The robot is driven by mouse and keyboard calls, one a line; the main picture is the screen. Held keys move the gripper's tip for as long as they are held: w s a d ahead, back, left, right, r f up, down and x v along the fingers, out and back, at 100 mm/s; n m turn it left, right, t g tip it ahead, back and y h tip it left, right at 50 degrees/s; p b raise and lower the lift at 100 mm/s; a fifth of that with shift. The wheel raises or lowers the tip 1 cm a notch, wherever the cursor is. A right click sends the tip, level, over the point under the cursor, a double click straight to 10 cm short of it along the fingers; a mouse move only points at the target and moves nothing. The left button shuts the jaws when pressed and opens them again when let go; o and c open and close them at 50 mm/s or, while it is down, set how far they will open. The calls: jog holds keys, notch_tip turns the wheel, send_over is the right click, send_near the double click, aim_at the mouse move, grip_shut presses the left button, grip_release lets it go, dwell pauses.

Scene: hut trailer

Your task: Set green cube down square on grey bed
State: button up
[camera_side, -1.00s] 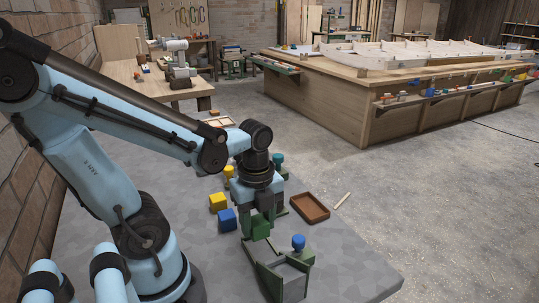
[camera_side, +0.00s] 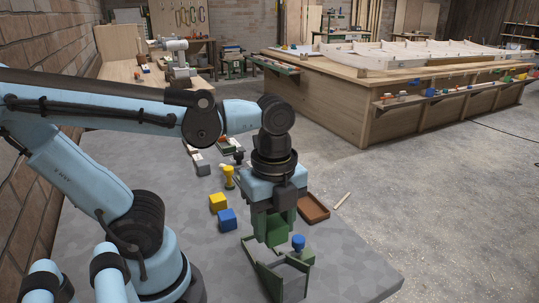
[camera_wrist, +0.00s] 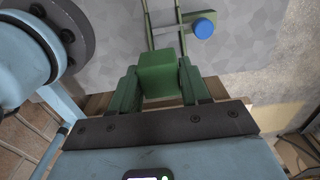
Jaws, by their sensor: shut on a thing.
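My gripper (camera_side: 272,230) points down, shut on the green cube (camera_side: 276,236), above the far end of a green-walled frame (camera_side: 264,280). In the wrist view the green cube (camera_wrist: 158,75) sits between my two green fingers, and the frame's rails (camera_wrist: 181,25) run away beyond it. A grey surface (camera_side: 287,276) shows between the frame walls; I cannot tell whether it is the grey bed or the work surface. The cube's underside and any gap below it are hidden. A blue-knobbed green piece (camera_side: 298,243) stands right beside the frame and my fingers.
A yellow cube (camera_side: 217,202) and a blue cube (camera_side: 227,220) lie to the left. A yellow peg (camera_side: 229,177) stands behind them. A brown tray (camera_side: 314,209) lies behind to the right, near a thin stick (camera_side: 343,200). The grey floor mat is clear at the front right.

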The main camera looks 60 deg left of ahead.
jog(key=w+a, duration=0.4)
jog(key=a, duration=0.3)
jog(key=w+a+f, duration=0.1)
jog(key=w+a, duration=0.3)
jog(key=a, duration=0.3)
jog(key=w+a, duration=0.4)
jog(key=a, duration=0.3)
jog(key=shift+w+a+f, duration=0.15)
jog(key=shift+w+a, duration=0.15)
jog(key=shift+w, duration=0.05)
jog(key=a+f, duration=0.2)
jog(key=a, duration=0.1)
jog(key=s+a+f, duration=0.1)
jog(key=a+f, duration=0.1)
jog(key=a, duration=0.1)
jog(key=s+a+f, duration=0.1)
jog(key=a+f, duration=0.1)
jog(key=a, duration=0.2)
jog(key=shift+f, duration=0.1)
jog(key=shift+a+f, duration=0.4)
jog(key=shift+f, duration=1.8)
jog(key=shift+f, duration=0.1)
